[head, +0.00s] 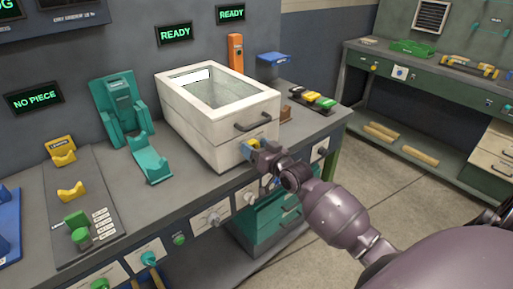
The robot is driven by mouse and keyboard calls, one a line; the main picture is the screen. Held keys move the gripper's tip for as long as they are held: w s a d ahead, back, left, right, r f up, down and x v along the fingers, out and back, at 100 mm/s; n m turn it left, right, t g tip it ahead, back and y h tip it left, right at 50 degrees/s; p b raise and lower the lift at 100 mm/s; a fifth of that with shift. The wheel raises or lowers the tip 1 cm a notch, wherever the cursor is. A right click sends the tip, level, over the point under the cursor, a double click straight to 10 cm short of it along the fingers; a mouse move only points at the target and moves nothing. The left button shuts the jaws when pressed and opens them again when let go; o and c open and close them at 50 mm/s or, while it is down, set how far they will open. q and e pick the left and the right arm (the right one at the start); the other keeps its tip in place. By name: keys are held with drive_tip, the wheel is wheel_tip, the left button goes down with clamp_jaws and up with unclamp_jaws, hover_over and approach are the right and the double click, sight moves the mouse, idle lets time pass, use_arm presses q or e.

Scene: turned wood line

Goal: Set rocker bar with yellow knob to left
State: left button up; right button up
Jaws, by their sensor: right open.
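A small yellow part (254,142) shows at the lower front of the white box (194,131), right at the tips of my right gripper. It may be the yellow knob, but the gripper hides most of it, and I cannot make out a rocker bar or its tilt. My right gripper (250,148) is open, with a blue piece showing at its tip. I cannot tell whether it touches the yellow part. My left gripper is not in view.
The white box has a glazed top and a dark handle (253,121) close above the gripper. A teal cradle (151,159) stands to its left, and colored buttons (319,101) sit to its right. Open floor (385,185) lies between this bench and the green bench behind.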

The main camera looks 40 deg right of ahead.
drive_tip(key=c, duration=0.9)
